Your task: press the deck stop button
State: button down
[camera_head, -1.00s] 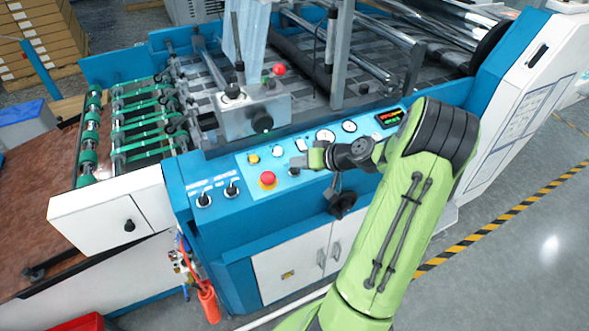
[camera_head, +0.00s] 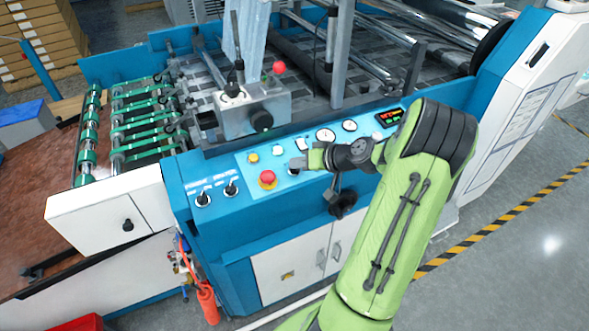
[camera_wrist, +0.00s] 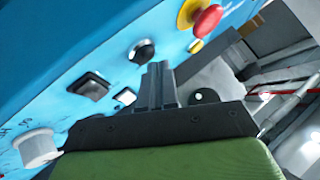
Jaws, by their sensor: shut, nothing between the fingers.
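A red mushroom button with a yellow collar (camera_head: 268,178) stands on the light blue control panel (camera_head: 246,185). It also shows at the top of the wrist view (camera_wrist: 207,20). No label reading deck stop can be made out. My gripper (camera_head: 298,163) is over the panel, to the right of the red button and apart from it. In the wrist view its fingers (camera_wrist: 158,82) are together with nothing between them.
A black square switch (camera_wrist: 90,87) and a white knob (camera_wrist: 37,147) are also on the panel. A yellow button (camera_head: 253,157), dials (camera_head: 325,135) and two switches (camera_head: 203,200) lie around. A metal block with a red ball knob (camera_head: 279,68) rises behind the panel.

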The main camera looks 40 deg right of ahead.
jog(key=shift+w+f+b, duration=0.1)
jog(key=shift+f+b, duration=0.3)
jog(key=shift+f, duration=0.05)
dwell(0.3)
dwell(0.3)
jog(key=shift+r+p, duration=0.5)
jog(key=shift+r, duration=0.35)
jog(key=r+p, duration=0.1)
jog(key=r, duration=0.1)
jog(key=s+r+p, duration=0.1)
jog(key=r+p, duration=0.1)
jog(key=r, duration=0.1)
jog(key=shift+s+a, duration=0.2)
dwell(0.5)
